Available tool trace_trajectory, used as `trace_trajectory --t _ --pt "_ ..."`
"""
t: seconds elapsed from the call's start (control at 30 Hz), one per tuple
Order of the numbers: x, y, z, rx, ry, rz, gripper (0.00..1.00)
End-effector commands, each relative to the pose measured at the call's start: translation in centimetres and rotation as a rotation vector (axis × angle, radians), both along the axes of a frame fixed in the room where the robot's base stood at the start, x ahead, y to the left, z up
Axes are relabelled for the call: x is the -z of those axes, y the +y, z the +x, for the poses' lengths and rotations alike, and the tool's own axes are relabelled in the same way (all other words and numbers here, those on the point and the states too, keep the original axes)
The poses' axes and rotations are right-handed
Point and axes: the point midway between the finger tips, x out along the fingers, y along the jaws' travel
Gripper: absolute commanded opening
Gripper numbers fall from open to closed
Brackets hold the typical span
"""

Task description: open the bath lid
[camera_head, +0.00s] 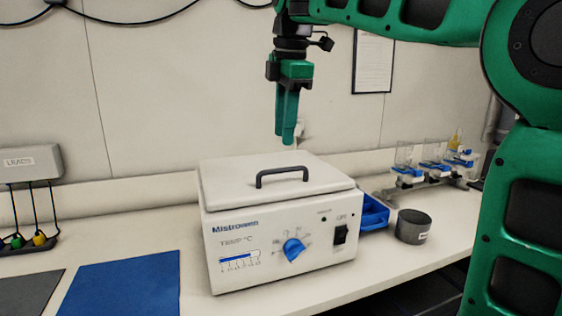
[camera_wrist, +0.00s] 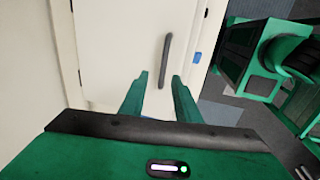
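The bath (camera_head: 270,245) is a white box on the bench with a blue knob and a black switch on its front. Its flat white lid (camera_head: 230,180) lies shut on top, with a dark grey bar handle (camera_head: 282,176). My gripper (camera_head: 286,138) hangs pointing down above the rear of the lid, apart from it. In the wrist view the two green fingers (camera_wrist: 158,82) are spread with nothing between them. The handle (camera_wrist: 165,60) shows beyond the fingertips, roughly in line with the gap, and the lid (camera_wrist: 115,50) fills the area behind it.
A blue tray (camera_head: 374,212) and a dark round pot (camera_head: 412,227) stand right of the bath. A rack of blue-capped vessels (camera_head: 435,172) is farther right. A blue mat (camera_head: 125,285) and a leads box (camera_head: 30,165) are at left. The wall is close behind.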

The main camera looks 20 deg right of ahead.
Motion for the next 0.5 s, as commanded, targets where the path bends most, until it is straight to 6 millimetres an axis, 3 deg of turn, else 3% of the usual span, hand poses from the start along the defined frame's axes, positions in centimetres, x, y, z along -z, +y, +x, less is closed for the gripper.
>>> trace_trajectory --t 0.43,0.5 --pt "2.3 0.0 0.0 -0.001 0.001 0.000 0.29" --pt "3.5 -0.1 0.1 -0.001 0.003 -0.001 0.29"
